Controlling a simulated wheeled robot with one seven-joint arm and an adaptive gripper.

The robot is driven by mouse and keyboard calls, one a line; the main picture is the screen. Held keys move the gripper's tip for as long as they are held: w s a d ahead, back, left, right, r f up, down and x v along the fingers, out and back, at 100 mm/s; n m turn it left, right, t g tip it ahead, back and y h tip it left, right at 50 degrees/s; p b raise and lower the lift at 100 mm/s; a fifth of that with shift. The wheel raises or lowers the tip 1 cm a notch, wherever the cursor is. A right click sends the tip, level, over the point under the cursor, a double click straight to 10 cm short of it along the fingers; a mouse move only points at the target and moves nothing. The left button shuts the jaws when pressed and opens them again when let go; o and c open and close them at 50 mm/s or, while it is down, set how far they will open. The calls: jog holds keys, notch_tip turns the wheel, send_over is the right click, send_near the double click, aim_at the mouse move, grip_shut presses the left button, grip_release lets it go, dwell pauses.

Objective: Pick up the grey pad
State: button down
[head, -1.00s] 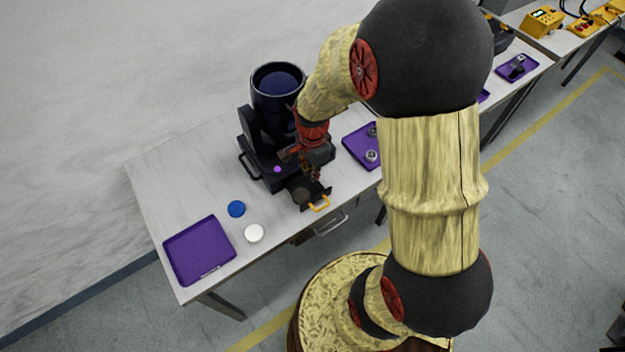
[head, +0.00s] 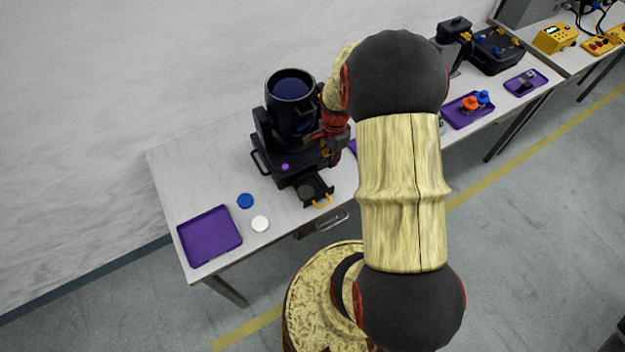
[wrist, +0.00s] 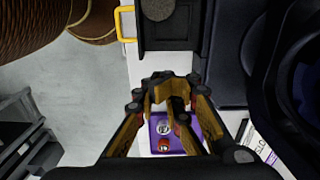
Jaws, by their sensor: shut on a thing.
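A round grey pad (head: 306,191) lies in the small dark open drawer (head: 322,186) with a yellow handle, at the front of the black lamp. In the wrist view the pad (wrist: 158,8) shows at the top edge, partly cut off, beyond my fingertips and apart from them. My gripper (wrist: 170,84) is closed, its fingertips close together. What sits between them is too small and dark to make out. In the head view my gripper (head: 334,158) is to the right of the lamp and above the drawer, partly hidden by my arm.
The black lamp (head: 291,118) stands behind the drawer. A blue disc (head: 245,201), a white disc (head: 260,224) and an empty purple tray (head: 210,237) lie at left. The table's front edge is near.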

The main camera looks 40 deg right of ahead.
aim_at(315, 191)
notch_tip(315, 191, down, 10)
jog(key=shift+s+f+b, duration=0.1)
jog(key=shift+b, duration=0.75)
jog(key=a, duration=0.3)
jog(key=shift+w+a, duration=0.15)
jog(key=shift+w, duration=0.2)
jog(key=shift+w+a, duration=0.1)
jog(key=shift+a, duration=0.2)
jog(key=shift+w+a+r, duration=0.1)
jog(key=shift+a, duration=0.4)
jog(key=shift+w+a+r, duration=0.1)
jog(key=shift+a, duration=0.35)
